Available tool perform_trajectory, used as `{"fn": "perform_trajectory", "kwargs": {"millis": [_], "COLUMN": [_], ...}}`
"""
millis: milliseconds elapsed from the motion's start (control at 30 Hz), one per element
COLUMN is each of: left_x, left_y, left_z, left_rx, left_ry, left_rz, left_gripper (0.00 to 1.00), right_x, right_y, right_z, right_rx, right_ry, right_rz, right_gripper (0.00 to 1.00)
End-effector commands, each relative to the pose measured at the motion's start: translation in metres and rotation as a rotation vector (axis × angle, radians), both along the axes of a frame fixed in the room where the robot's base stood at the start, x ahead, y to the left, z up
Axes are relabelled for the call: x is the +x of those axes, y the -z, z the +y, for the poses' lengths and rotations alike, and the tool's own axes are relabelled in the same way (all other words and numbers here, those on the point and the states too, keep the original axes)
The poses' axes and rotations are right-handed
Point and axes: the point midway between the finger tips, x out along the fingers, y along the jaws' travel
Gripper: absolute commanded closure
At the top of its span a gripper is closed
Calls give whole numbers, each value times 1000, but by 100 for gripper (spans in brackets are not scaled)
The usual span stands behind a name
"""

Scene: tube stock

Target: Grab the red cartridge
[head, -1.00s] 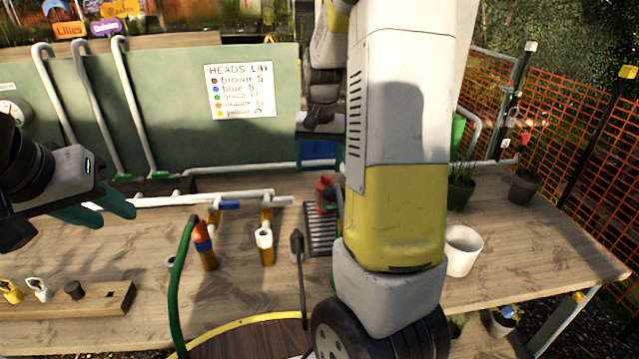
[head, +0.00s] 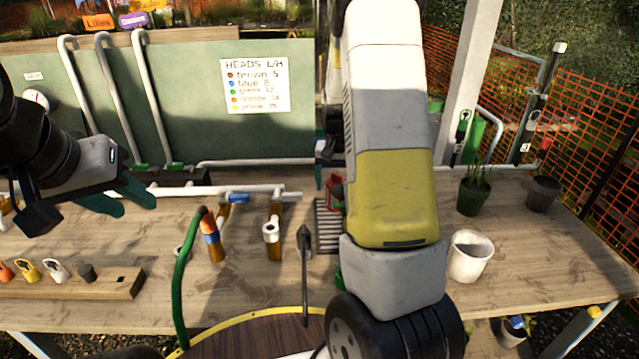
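The red cartridge (head: 336,189) stands on the wooden table near a dark slotted grate, in the middle of the head view. My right arm covers its right side. My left gripper (head: 137,206), with teal fingers, is at the left above the table, well away from the cartridge. Its fingers are apart with nothing between them. My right arm fills the centre right, and its gripper is hidden behind the arm or out of frame.
A slotted grate (head: 328,234) lies by the cartridge. Left of it stand a pipe stub (head: 271,240) and an orange-blue capped tube (head: 211,238) beside a green hose (head: 180,290). A white pot (head: 468,257) and plant pots stand right. A wooden rack (head: 110,287) is front left.

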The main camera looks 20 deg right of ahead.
Motion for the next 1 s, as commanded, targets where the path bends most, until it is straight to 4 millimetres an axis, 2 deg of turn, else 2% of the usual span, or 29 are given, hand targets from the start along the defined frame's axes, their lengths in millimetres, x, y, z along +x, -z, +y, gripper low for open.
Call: {"fn": "perform_trajectory", "kwargs": {"millis": [167, 500, 767, 867, 1000], "left_x": [0, 0, 0, 0, 0], "left_y": [0, 0, 0, 0, 0], "left_z": [0, 0, 0, 0, 0], "left_rx": [0, 0, 0, 0, 0], "left_ry": [0, 0, 0, 0, 0], "left_rz": [0, 0, 0, 0, 0], "left_gripper": [64, 64, 64, 64, 64], "right_x": [0, 0, 1, 2, 2], "right_y": [0, -1, -4, -16, -43], "right_z": [0, 0, 0, 0, 0], "right_rx": [0, 0, -1, 0, 1], "right_ry": [0, 0, -1, -2, 0], "right_rz": [-1, -1, -3, -7, -8], "right_gripper": [21, 88, 88, 88, 88]}}
